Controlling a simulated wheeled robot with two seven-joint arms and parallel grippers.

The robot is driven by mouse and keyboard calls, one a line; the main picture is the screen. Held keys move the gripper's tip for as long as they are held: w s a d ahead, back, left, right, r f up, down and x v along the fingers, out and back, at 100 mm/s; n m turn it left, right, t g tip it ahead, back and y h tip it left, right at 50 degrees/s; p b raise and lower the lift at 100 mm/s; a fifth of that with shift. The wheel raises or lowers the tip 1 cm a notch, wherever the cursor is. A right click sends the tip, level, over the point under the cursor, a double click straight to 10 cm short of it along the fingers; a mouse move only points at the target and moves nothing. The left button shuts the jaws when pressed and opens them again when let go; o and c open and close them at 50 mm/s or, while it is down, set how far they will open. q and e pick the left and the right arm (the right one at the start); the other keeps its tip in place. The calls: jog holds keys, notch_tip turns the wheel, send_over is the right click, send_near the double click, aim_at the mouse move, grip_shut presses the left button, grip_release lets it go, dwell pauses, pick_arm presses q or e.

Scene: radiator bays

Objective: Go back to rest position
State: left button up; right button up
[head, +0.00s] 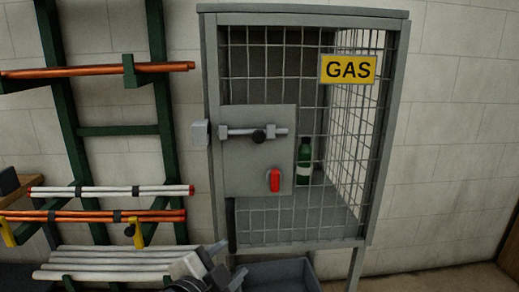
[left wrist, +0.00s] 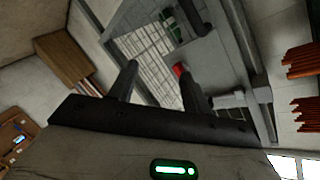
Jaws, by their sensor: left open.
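My left gripper (head: 205,268) shows at the bottom of the head view, low in front of the gas cage. In the left wrist view its two fingers (left wrist: 160,82) stand apart with nothing between them. The grey mesh gas cage (head: 304,20) stands against the wall, with a grey door panel (head: 245,172). A slide bolt (head: 240,131) with a dark knob sits on the panel; its left end appears apart from the grey block (head: 200,133) on the frame. A red handle-like piece (head: 274,180) is below it. My right gripper is not in view.
A green bottle (head: 304,160) stands inside the cage. A yellow GAS sign (head: 348,69) hangs on it. A dark bin (head: 278,274) is below. A green rack (head: 120,130) with orange pipes (head: 90,69) and white pipes (head: 110,190) is at left. The wall at right is bare.

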pick_arm(q)
jog(key=s+a+f+n+g+y, duration=0.1)
jog(key=s+a+f+n, duration=0.3)
jog(key=s+f, duration=0.5)
jog(key=s+a+f+n+g+y, duration=0.2)
jog(key=s+a+f+n, duration=0.2)
jog(key=f, duration=1)
jog(key=s+n, duration=0.3)
jog(key=s, duration=0.2)
jog(key=shift+s+g, duration=0.3)
jog(key=shift+a+f, duration=0.1)
